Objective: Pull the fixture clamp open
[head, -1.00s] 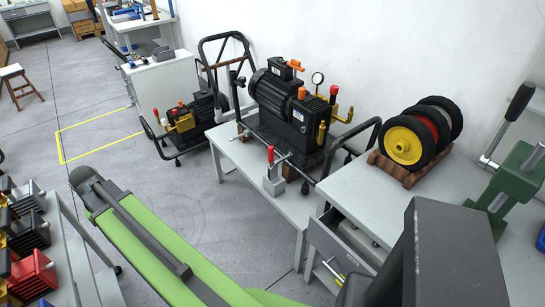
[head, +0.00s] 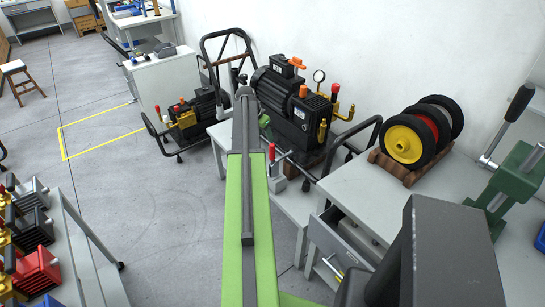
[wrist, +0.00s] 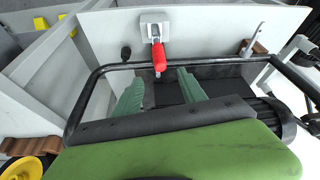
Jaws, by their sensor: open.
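The fixture clamp, with a red handle (head: 271,154) on a grey base (head: 277,181), stands at the front of the low grey bench. In the wrist view its red handle (wrist: 159,57) points toward the picture's middle, below its pale base (wrist: 155,22). My gripper (wrist: 160,93) shows there as two green fingers spread apart with nothing held between them. The red handle lies just above the gap in the picture, apart from the fingers as far as I can tell.
A black pump (head: 285,100) with gauge stands behind the clamp. A black tube frame (wrist: 180,65) crosses the wrist view close to the fingers. Wheels (head: 405,142) sit on the right bench above an open drawer (head: 340,240).

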